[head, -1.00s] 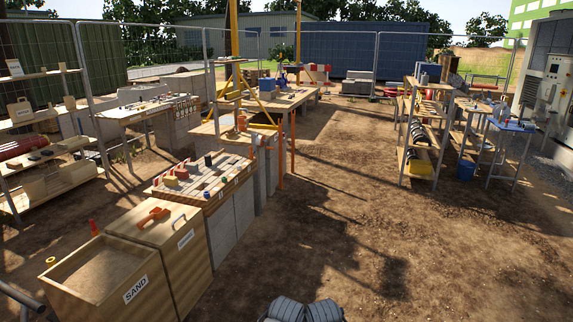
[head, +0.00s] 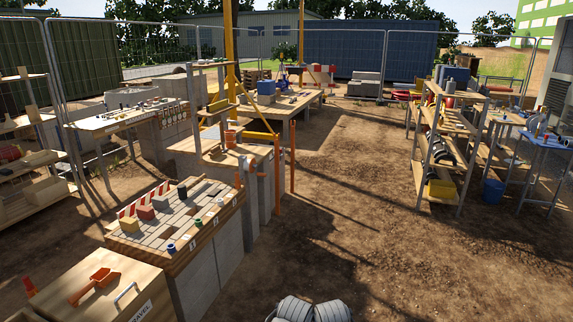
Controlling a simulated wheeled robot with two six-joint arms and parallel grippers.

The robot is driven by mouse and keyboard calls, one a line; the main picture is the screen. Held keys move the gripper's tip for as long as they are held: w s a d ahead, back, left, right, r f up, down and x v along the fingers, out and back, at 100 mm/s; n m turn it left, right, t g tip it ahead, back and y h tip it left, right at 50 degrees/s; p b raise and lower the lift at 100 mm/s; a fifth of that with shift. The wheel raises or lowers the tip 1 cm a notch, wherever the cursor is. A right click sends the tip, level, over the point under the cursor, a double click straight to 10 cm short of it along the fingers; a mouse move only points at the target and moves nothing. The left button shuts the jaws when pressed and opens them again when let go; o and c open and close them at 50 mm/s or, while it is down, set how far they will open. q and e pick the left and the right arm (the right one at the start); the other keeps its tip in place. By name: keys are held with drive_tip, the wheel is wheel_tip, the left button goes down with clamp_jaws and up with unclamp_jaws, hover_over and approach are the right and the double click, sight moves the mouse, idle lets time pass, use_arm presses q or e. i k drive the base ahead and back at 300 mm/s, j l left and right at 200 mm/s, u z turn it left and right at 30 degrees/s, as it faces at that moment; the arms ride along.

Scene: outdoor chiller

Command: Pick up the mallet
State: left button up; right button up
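I cannot pick out the mallet with certainty; things on the benches are small at this distance. A small black block-like thing (head: 182,192) stands on the paving-slab bench (head: 205,222), near red and yellow blocks; I cannot tell whether it is a mallet head. An orange scoop-like tool (head: 95,284) lies on the wooden lid of a box at the lower left. Neither of my grippers shows clearly. Grey ribbed parts at the bottom middle are probably mine.
A wooden shelf rack (head: 440,150) and a blue-topped table (head: 545,140) stand on the right. A wooden worktable (head: 290,105) stands at the back, with orange posts (head: 277,175) nearer. Open dirt ground (head: 360,230) lies in the middle and lower right.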

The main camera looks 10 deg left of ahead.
sight(181, 189)
drive_tip(key=i, duration=1.9)
drive_tip(key=i+u, duration=0.2)
drive_tip(key=i, duration=0.35)
drive_tip(key=i+l+u, duration=0.15)
drive_tip(key=i, duration=0.4)
drive_tip(key=i+l+u, duration=0.2)
drive_tip(key=i, duration=0.3)
drive_tip(key=i+l+u, duration=0.4)
drive_tip(key=i+l, duration=0.05)
drive_tip(key=i, duration=0.15)
